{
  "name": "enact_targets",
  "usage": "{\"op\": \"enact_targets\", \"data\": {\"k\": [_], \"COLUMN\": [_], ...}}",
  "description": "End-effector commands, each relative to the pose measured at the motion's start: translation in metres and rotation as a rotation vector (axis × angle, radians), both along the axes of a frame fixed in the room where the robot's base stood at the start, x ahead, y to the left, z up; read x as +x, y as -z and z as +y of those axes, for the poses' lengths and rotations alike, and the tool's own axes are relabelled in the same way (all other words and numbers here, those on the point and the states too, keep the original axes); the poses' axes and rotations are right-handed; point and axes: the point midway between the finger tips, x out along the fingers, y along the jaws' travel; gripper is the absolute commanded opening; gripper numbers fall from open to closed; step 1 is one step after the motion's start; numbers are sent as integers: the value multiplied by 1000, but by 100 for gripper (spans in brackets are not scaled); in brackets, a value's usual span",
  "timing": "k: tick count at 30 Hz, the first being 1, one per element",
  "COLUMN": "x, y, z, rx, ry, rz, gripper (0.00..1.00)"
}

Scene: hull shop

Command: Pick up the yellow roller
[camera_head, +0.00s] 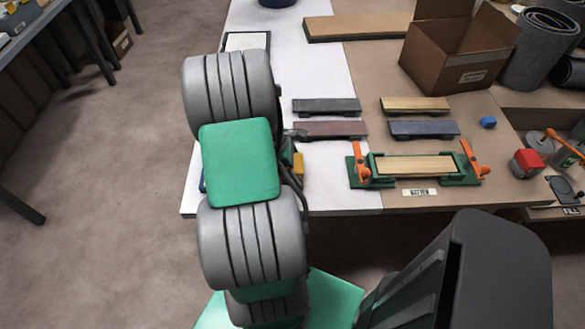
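A small yellow block-like piece (298,163) shows just right of my arm on the white part of the table. It is partly hidden, and I cannot tell whether it is the yellow roller. No other yellow roller is clear in view. My arm covers much of the table's left end. Only a small dark part of what seems to be my gripper (295,135) shows beside the arm, near the maroon block. Its fingers are too hidden to tell whether they are open or shut, or hold anything.
Several long blocks, including a maroon one (331,130), lie right of my arm. An open cardboard box (455,72) and grey rolls (538,50) stand at the back right. Bare white tabletop (340,190) lies at the front.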

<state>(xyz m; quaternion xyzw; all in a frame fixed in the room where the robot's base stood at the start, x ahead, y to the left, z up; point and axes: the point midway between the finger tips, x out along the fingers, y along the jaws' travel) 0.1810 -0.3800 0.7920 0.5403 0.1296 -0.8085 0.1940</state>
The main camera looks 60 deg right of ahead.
Motion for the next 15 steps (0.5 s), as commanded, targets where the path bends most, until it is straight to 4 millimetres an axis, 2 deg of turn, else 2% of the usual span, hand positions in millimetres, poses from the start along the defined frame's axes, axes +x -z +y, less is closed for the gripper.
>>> {"op": "enact_targets", "data": {"k": [2,15], "x": [0,0], "y": [0,0], "z": [0,0], "rx": [0,0], "ry": [0,0], "rz": [0,0], "gripper": [83,47]}}
